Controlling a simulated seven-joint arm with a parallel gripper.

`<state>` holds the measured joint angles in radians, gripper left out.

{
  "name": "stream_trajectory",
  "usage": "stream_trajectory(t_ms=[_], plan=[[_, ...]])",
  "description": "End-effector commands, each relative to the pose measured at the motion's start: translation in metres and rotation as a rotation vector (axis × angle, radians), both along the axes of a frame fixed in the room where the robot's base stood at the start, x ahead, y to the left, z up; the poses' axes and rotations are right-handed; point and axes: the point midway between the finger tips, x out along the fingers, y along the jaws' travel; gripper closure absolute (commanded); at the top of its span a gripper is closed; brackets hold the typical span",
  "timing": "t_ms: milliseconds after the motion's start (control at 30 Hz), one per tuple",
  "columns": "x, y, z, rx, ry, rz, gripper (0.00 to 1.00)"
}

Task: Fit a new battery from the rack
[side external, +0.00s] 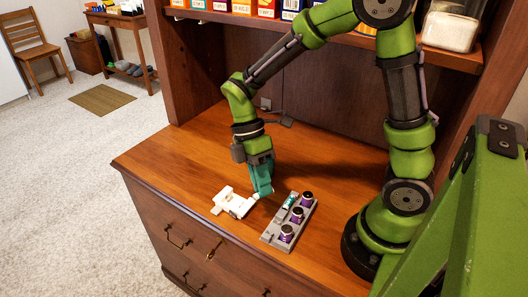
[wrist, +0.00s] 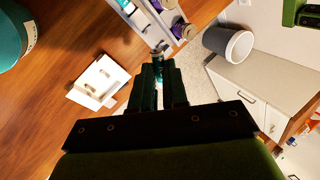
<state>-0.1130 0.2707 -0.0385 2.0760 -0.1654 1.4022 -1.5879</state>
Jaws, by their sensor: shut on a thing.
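My gripper (side external: 262,194) points down over the wooden counter, between the white device and the battery rack. Its fingers are shut on a small battery (wrist: 158,50), mostly hidden, with only its end showing past the fingertips in the wrist view. The white device (side external: 232,202) lies on the counter just left of the fingertips; it also shows in the wrist view (wrist: 99,82), with a recess in its upper face. The grey rack (side external: 273,236) stands to the right and holds several purple-and-dark cylinders (side external: 298,214) and a teal one (side external: 290,201).
The counter (side external: 175,150) is clear to the left of the device. The counter's front edge runs close by the device and rack. A shelf with boxes (side external: 265,8) hangs above the back. A grey bin (wrist: 228,42) and a white cabinet (wrist: 245,85) show in the wrist view.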

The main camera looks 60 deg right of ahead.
Motion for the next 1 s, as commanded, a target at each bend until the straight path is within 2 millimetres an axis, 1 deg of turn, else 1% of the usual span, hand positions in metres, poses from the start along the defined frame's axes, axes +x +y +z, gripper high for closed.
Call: stream_trajectory(t_ms=[33,100,200,300,400,500,667,1000], plan=[[0.011,-0.004,-0.004,0.000,0.002,-0.158,1.00],[0.028,-0.007,-0.007,0.002,0.002,-0.387,1.00],[0.049,-0.012,-0.009,0.005,0.002,-0.676,1.00],[0.066,-0.015,-0.010,0.007,0.002,-0.894,1.00],[0.076,-0.015,-0.009,0.009,0.004,-1.031,1.00],[0.080,-0.015,-0.009,0.010,0.005,-1.105,1.00],[0.080,-0.015,-0.017,0.010,0.008,-1.138,1.00],[0.080,-0.015,-0.053,0.008,0.011,-1.135,1.00]])
